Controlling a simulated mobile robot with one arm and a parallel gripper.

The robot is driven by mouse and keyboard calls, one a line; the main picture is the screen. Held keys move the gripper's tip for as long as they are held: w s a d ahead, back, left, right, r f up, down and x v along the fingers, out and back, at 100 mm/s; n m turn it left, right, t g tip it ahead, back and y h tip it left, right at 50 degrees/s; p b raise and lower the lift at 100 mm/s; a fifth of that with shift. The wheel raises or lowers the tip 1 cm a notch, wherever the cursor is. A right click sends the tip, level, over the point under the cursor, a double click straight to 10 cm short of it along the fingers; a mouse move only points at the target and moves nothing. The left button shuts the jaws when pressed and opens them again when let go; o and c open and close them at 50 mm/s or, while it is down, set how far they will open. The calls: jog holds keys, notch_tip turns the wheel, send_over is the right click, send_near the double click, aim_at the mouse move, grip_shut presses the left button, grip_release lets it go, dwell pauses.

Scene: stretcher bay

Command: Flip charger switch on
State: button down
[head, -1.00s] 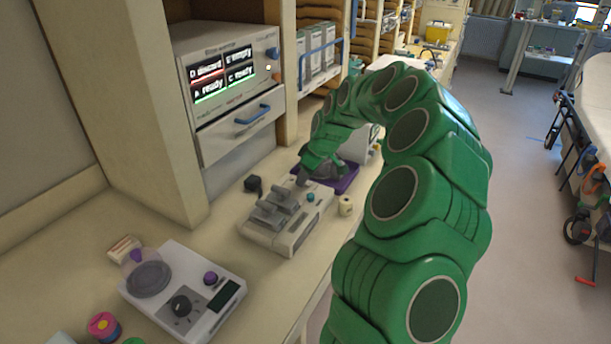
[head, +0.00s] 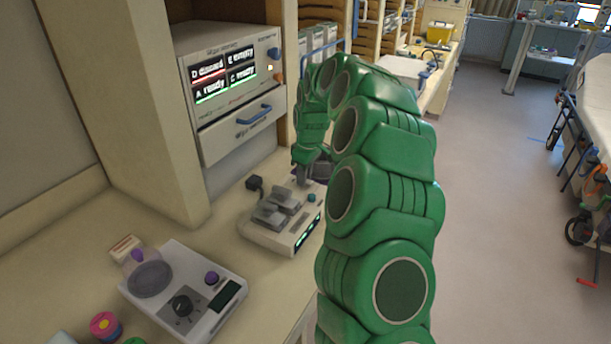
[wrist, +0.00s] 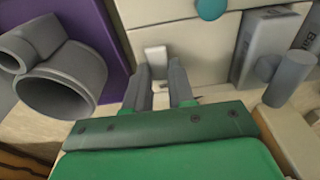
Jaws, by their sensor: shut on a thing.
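The charger (head: 265,235) is a cream box on the counter in the head view, with grey blocks on its top, a teal button (head: 312,198) and a display strip (head: 308,232) lit green on its front edge. Its wall also shows in the wrist view (wrist: 190,38). A small pale switch (wrist: 155,56) stands out from it at the fingertips. My gripper (wrist: 160,76) is shut on the switch, its two grey fingers pointing at the charger.
A purple tray (wrist: 105,30) with grey tube-shaped parts lies beside my gripper. A scale-like device (head: 215,265) stands at the front left. A black plug (head: 254,183) lies behind the charger, by the cabinet (head: 240,135).

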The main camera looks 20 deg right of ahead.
jog(key=shift+w+a+f+g+h, duration=0.1)
jog(key=shift+w+g+h, duration=0.1)
jog(key=shift+g+h, duration=0.3)
jog(key=c, duration=1)
grip_release()
jog(key=shift+o, duration=0.2)
jog(key=shift+a, duration=0.1)
notch_tip(320, 180, up, 7)
jog(key=shift+w, duration=0.15)
jog(key=shift+a+r, duration=0.1)
jog(key=shift+r, duration=0.35)
